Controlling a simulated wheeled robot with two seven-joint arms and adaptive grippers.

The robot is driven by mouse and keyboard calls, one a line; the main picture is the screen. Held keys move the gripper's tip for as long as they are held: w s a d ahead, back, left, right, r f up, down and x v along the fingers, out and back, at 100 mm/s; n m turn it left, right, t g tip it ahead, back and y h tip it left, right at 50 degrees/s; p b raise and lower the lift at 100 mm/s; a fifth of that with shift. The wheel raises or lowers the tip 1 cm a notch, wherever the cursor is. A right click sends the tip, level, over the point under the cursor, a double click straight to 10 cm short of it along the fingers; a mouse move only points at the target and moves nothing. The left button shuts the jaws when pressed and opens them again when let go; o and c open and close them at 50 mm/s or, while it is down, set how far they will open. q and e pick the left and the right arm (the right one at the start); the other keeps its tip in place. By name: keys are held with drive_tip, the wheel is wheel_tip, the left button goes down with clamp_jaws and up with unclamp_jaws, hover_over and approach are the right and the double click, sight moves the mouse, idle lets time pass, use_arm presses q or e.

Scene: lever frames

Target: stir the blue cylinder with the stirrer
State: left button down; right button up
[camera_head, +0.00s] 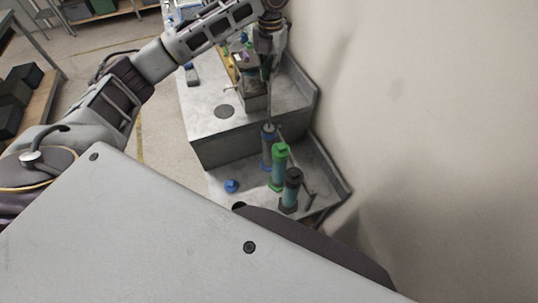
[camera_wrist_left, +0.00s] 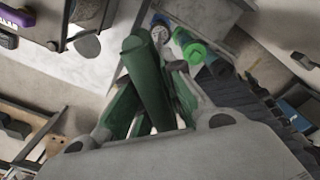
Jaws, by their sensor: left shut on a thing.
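My left gripper (camera_head: 265,62) points down over the workbench and is shut on the stirrer. The stirrer's thin grey rod (camera_head: 269,106) runs down to the top of the blue cylinder (camera_head: 267,147); how deep the tip sits inside is hidden. In the left wrist view the stirrer's dark green handle (camera_wrist_left: 150,85) lies between my fingers. The blue cylinder stands upright, without a cap, at the back of a row on the lower step. A loose blue cap (camera_head: 232,186) lies to its left. My right gripper is not in view.
A green-capped cylinder (camera_head: 280,165) and a black-capped cylinder (camera_head: 291,188) stand close in front of the blue one. The higher grey block (camera_head: 222,146) rises behind and to the left. The wall (camera_head: 420,100) is close on the right.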

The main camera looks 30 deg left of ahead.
use_arm(q)
drive_tip(key=shift+r, duration=0.1)
drive_tip(key=shift+r, duration=0.5)
idle(1.1)
